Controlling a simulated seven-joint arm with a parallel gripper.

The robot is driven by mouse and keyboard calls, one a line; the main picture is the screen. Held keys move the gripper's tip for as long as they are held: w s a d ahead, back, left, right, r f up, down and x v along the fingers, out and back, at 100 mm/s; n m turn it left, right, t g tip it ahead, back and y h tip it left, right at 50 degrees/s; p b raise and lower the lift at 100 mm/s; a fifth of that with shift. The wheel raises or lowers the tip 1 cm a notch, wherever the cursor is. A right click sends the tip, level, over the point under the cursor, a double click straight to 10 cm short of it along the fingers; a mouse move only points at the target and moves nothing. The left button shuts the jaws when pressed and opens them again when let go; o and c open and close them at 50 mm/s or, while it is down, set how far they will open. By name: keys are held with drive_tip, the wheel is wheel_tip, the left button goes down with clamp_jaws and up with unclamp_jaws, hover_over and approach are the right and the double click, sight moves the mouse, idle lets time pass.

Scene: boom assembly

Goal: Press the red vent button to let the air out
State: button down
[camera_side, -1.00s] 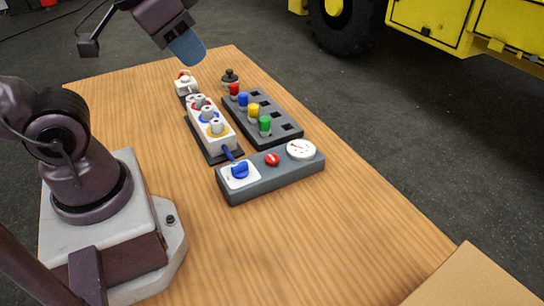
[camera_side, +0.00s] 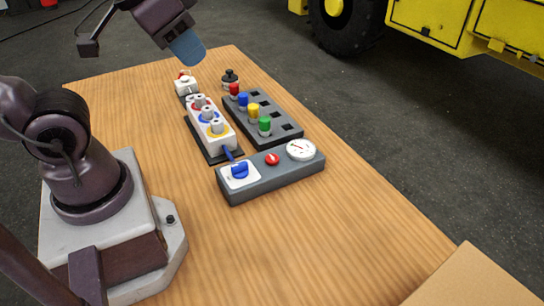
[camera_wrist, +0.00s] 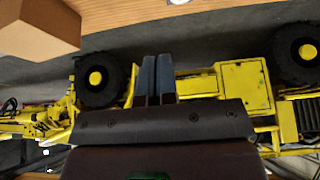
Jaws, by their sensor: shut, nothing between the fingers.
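The red vent button (camera_side: 272,159) sits in the middle of a grey control box on the table. On the same box are a blue knob (camera_side: 239,171) on a white plate at the left and a white round gauge (camera_side: 301,149) at the right. My gripper (camera_side: 187,47) is shut and empty, raised over the table's far end, well apart from the box. Its two blue-grey fingers lie together in the wrist view (camera_wrist: 157,79). The wrist view faces the yellow machine, and the button does not show there.
A white valve block (camera_side: 211,128) with coloured rings stands behind the control box. A dark rack (camera_side: 278,116) holds red, blue, yellow and green plugs. A black-knobbed part (camera_side: 230,79) and a white part with red top (camera_side: 185,84) stand farther back. The front table is clear, with a cardboard box (camera_side: 475,280) at right.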

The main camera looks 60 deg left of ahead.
drive_tip(key=n+h, duration=0.7)
drive_tip(key=n, duration=0.9)
hover_over(270, 158)
wheel_tip(270, 158, down, 19)
drive_tip(key=shift+r, duration=0.2)
drive_tip(key=shift+f, duration=4.4)
